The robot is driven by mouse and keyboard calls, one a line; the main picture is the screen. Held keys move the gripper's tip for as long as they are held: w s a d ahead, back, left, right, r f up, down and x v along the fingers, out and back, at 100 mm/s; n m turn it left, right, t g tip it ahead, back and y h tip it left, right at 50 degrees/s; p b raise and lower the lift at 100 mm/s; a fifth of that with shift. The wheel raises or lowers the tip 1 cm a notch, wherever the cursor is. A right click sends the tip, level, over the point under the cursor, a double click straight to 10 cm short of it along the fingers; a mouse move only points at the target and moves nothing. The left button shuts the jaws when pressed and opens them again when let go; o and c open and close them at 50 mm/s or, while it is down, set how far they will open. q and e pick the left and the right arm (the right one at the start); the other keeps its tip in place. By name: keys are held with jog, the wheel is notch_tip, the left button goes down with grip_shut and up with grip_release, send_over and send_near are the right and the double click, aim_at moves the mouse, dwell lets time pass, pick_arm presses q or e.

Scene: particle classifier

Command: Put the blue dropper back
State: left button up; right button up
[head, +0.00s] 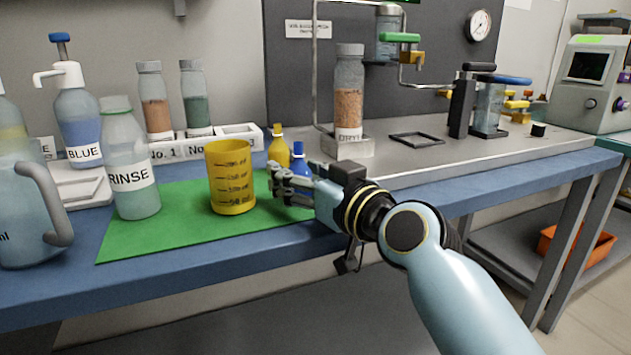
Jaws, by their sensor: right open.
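The blue dropper (299,160) stands upright on the bench, just right of the yellow dropper (279,148). Its lower part is hidden behind my right gripper. My right gripper (277,182) comes in from the right and points left, in front of the blue dropper and close to the right side of the yellow beaker (231,178). The gripper is open, and I see nothing held in it. I cannot tell whether it touches the blue dropper. My left gripper is not in view.
A green mat (180,237) lies under the beaker and the RINSE bottle (132,165). A clear jug (22,200) and the BLUE bottle (78,120) stand left. A rack (185,148) with two jars is behind. A DRY stand (348,145) holds a jar at right. The mat's front is clear.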

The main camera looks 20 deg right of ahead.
jog(key=v, duration=1.2)
